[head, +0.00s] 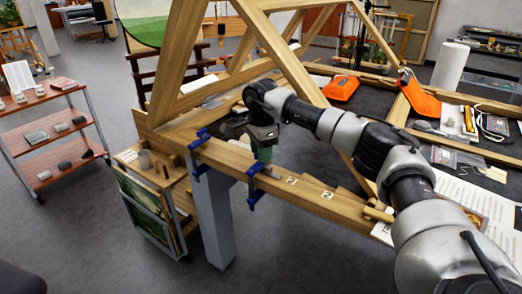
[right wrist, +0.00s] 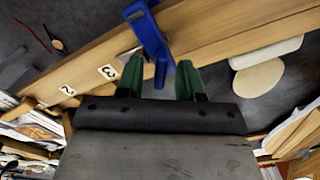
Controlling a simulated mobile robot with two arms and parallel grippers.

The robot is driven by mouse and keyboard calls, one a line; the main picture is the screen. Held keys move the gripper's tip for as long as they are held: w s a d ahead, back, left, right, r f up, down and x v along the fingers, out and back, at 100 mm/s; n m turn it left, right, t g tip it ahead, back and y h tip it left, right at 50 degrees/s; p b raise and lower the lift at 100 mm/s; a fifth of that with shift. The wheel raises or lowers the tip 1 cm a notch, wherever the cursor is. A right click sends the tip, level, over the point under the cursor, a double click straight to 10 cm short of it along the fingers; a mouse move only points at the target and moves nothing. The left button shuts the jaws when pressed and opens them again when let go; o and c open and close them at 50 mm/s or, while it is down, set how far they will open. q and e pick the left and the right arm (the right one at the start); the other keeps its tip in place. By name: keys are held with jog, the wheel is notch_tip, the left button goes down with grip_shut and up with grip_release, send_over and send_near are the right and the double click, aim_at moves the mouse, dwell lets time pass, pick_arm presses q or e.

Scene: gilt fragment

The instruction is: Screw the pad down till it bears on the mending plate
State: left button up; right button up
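My right gripper (head: 263,153) is at the front beam (head: 310,195) of the timber frame, by a blue clamp (head: 256,186). In the right wrist view its two green fingers (right wrist: 160,72) stand apart, on either side of the blue clamp's bar (right wrist: 150,36). I see no firm contact between fingers and clamp. A grey metal piece, perhaps the mending plate (right wrist: 127,58), lies at the beam beside the clamp. The clamp's pad is hidden, so its distance from the plate cannot be told. My left gripper is not in view.
A second blue clamp (head: 200,140) sits on the beam to the left. Paper labels (head: 327,194) mark the beam on the right. Sloping timbers (head: 282,52) rise behind my right arm. A red-shelved trolley (head: 58,135) stands on open floor at left.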

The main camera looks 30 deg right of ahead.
grip_shut()
jog(key=shift+m, duration=0.4)
